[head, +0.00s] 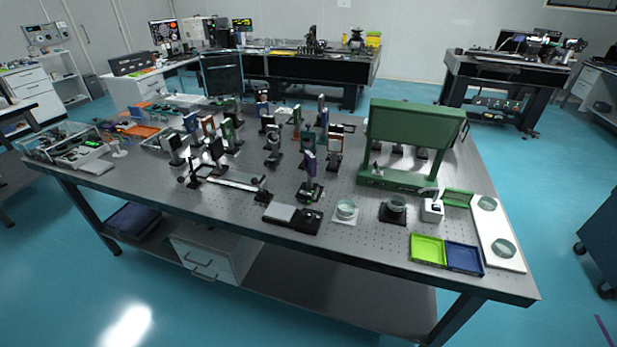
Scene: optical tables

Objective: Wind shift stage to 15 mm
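A long narrow stage with a pale rail (230,181) and dark end pieces lies near the front edge of the optical table (370,235), left of centre. It looks like the shift stage, but I cannot be sure. A small dark round part (182,180) is at its left end, and a dark block (262,196) is at its right end. A dark upright plate (215,152) stands just behind it. Any scale or reading is too small to make out. Neither of my grippers is in view.
Several optic mounts (272,155) stand behind the stage. A black device with a grey pad (292,218) lies to its right. A green frame (415,135), a lime tray (428,249) and a blue tray (464,258) are farther right. The floor (130,290) in front is clear.

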